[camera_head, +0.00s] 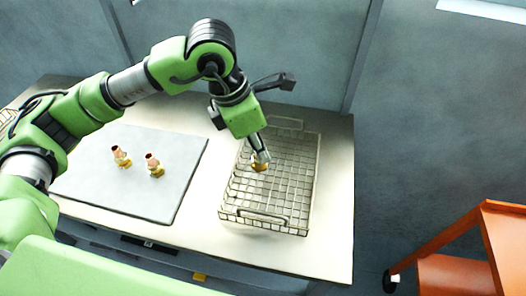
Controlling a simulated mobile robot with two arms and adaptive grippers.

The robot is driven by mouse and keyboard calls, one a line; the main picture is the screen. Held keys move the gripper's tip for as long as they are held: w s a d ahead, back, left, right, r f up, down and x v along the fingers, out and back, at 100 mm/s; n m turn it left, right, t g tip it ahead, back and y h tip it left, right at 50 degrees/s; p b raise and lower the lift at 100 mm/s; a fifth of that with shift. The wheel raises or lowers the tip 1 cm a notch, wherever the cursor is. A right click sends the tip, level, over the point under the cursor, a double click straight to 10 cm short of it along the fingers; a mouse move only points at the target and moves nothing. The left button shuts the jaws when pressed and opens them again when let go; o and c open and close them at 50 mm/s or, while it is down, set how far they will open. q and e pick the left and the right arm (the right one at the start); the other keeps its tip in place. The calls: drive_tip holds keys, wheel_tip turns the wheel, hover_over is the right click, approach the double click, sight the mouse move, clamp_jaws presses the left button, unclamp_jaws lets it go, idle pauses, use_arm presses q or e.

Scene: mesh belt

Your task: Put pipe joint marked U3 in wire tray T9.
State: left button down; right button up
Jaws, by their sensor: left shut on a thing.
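My left gripper (262,156) is over the wire tray (276,218), a shallow mesh basket with loop handles on the right part of the table. The gripper is shut on a brass pipe joint (260,166), which is at the tray's left-middle area. I cannot tell whether the joint touches the mesh. Two more pipe joints, one (121,157) to the left and one (154,166) to the right, stand on the grey mat. No markings are readable on the joints or the tray. My right gripper is not in view.
The grey mat (110,187) covers the table's left part. Bare table (335,200) lies right of the tray. An orange cart (470,240) stands on the floor at the right. A wall rises behind the table.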

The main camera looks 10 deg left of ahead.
use_arm(q)
drive_tip(key=shift+w+d+f, duration=0.1)
drive_tip(key=shift+w+f, duration=0.35)
drive_tip(key=shift+f, duration=0.05)
drive_tip(key=p+x, duration=0.2)
drive_tip(key=x, duration=0.1)
drive_tip(key=shift+w+a+f, duration=0.1)
drive_tip(key=shift+a, duration=0.15)
drive_tip(key=shift+f, duration=0.3)
drive_tip(key=shift+f, duration=0.1)
drive_tip(key=shift+f+b, duration=0.15)
drive_tip(key=shift+b, duration=0.15)
drive_tip(key=c, duration=2)
unclamp_jaws()
